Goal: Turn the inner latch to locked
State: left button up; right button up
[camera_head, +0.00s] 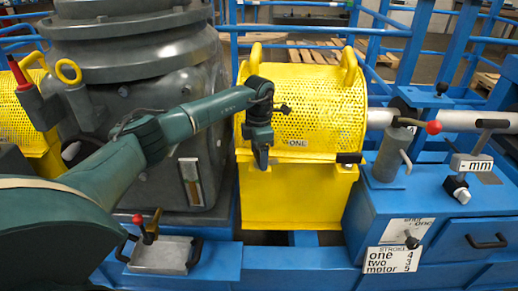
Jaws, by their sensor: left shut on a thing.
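The yellow perforated guard (325,105) with two lifting loops stands in the middle on a yellow box base (297,200). My left arm reaches in from the left, and its gripper (262,160) points down at the seam between guard and base, left of the "ONE" label. It is shut on what appears to be the inner latch, which the fingers hide, so its angle cannot be told. A dark latch (349,158) shows at the right end of the same seam. My right gripper is not in view.
A large grey machine housing (135,35) stands left of the guard. To the right are a silver shaft (460,120), a red-knobbed lever (432,127) and a blue cabinet (455,205). A metal plate with a lever (160,255) lies in front.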

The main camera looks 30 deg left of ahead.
pick_arm(q)
jog(key=n+p, duration=0.1)
jog(key=n, duration=0.1)
jog(key=shift+r+n, duration=0.15)
jog(key=shift+n, duration=0.25)
jog(key=n+p, duration=0.3)
jog(key=n, duration=0.3)
jog(key=shift+p, duration=0.3)
jog(key=n+p, duration=0.1)
jog(key=n, duration=0.2)
jog(key=shift+n+p, duration=0.65)
jog(key=shift+n, duration=0.45)
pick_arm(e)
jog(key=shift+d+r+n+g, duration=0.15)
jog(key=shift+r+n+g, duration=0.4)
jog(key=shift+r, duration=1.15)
pick_arm(q)
jog(key=shift+n, duration=0.3)
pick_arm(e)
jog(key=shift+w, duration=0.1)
pick_arm(q)
jog(key=o, duration=1)
